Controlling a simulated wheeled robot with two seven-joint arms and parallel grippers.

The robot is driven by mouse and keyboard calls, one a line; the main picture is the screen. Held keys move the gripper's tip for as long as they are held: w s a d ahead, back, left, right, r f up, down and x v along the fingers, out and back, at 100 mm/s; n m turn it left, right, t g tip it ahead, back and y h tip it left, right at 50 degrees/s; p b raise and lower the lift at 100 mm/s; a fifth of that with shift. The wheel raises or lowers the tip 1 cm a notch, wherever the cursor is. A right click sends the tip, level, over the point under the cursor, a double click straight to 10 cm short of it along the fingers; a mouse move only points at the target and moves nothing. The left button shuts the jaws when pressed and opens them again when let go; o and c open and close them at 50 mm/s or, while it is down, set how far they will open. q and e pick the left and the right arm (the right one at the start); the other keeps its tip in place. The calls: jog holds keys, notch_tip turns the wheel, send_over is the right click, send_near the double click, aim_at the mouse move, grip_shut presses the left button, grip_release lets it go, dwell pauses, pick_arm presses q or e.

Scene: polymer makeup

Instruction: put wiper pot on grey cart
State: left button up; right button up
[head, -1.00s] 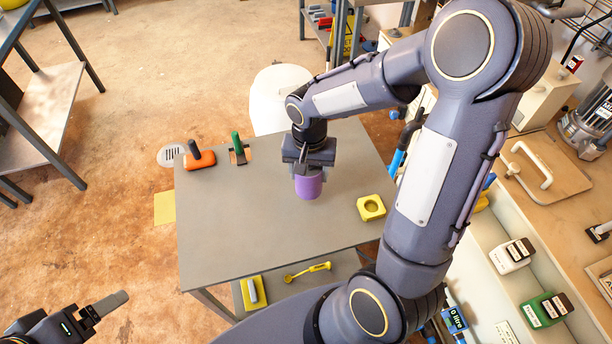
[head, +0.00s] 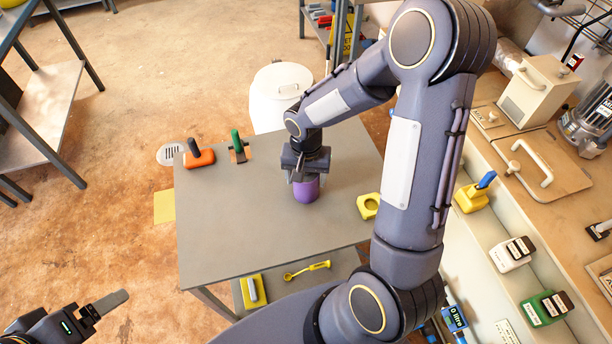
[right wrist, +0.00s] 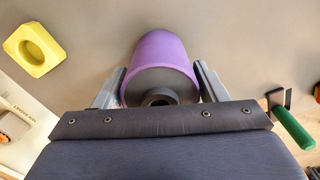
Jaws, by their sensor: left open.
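The wiper pot, a purple cylinder (head: 306,189), is upright at the grey cart's top (head: 240,220), right of its middle. Whether its base fully rests there is hard to tell. My right gripper (head: 304,172) is above it, pointing down, with its fingers along the pot's sides. In the right wrist view the purple pot (right wrist: 165,62) sits between the two fingers (right wrist: 160,85), which appear to touch it on both sides; its dark inner end faces the camera. My left gripper (head: 105,306) is open and empty at the lower left, away from the cart.
A yellow block with a round hole (head: 368,206) lies right of the pot. An orange-based tool (head: 199,159) and a green-handled tool (head: 238,148) are at the cart's far left. The lower shelf (head: 345,262) holds yellow items. A white bin (head: 279,95) stands behind. The cart's front left is clear.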

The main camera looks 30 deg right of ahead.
jog(key=shift+o, duration=1.1)
notch_tip(320, 180, up, 12)
jog(key=s+a+r+n+t+y, duration=0.2)
jog(key=s+r, duration=0.1)
jog(key=s, duration=0.5)
jog(key=s+a+r+n+t+y, duration=0.1)
jog(key=s+a+r+n+t, duration=0.1)
jog(key=s, duration=0.7)
jog(key=shift+r+n+t+y+p, duration=0.3)
jog(key=shift+r+n+t+y, duration=0.1)
jog(key=shift+r+n+t, duration=0.35)
jog(key=shift+a, duration=0.1)
